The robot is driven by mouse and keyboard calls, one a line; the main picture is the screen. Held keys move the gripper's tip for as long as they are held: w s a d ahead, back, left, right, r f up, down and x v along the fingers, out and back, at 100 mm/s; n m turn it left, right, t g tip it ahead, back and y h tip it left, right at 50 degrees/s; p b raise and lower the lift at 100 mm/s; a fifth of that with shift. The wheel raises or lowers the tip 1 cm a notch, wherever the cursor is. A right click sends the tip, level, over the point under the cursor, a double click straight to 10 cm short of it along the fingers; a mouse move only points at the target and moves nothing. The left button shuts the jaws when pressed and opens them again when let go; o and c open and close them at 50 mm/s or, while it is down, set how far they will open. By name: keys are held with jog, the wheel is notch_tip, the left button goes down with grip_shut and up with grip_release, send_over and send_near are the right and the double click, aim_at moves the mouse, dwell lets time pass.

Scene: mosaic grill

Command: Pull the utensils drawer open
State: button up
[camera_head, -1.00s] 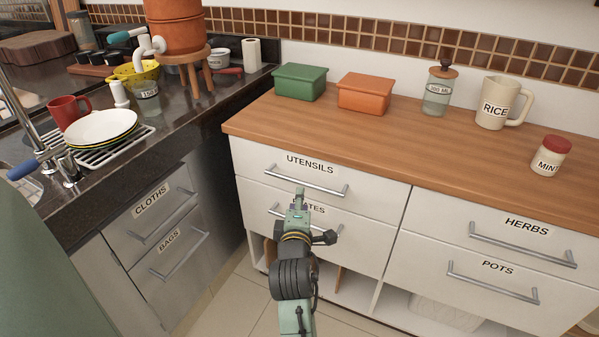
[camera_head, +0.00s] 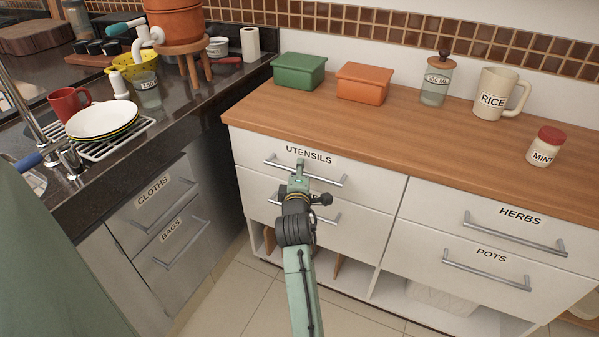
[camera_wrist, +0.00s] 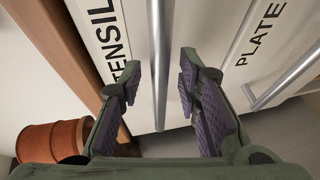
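The utensils drawer (camera_head: 260,150) is the top left white drawer of the wooden-topped cabinet, and its front is flush with the cabinet. Its metal bar handle (camera_head: 329,180) runs below the UTENSILS label; the handle (camera_wrist: 160,60) also shows in the wrist view. My gripper (camera_head: 299,168) is in front of this handle. In the wrist view my gripper (camera_wrist: 160,80) is open, with a finger on each side of the bar's line. The bar runs between the fingertips, and I see a gap on both sides. Whether the bar lies fully within the fingers' depth is unclear.
The plates drawer with its handle (camera_wrist: 285,80) lies just below, partly hidden by my arm. The herbs drawer (camera_head: 440,205) and pots drawer (camera_head: 430,258) are to the right. Dark counter drawers for cloths (camera_head: 140,212) and bags stand left. Floor (camera_head: 240,300) in front is clear.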

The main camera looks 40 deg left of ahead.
grip_shut()
dwell(0.7)
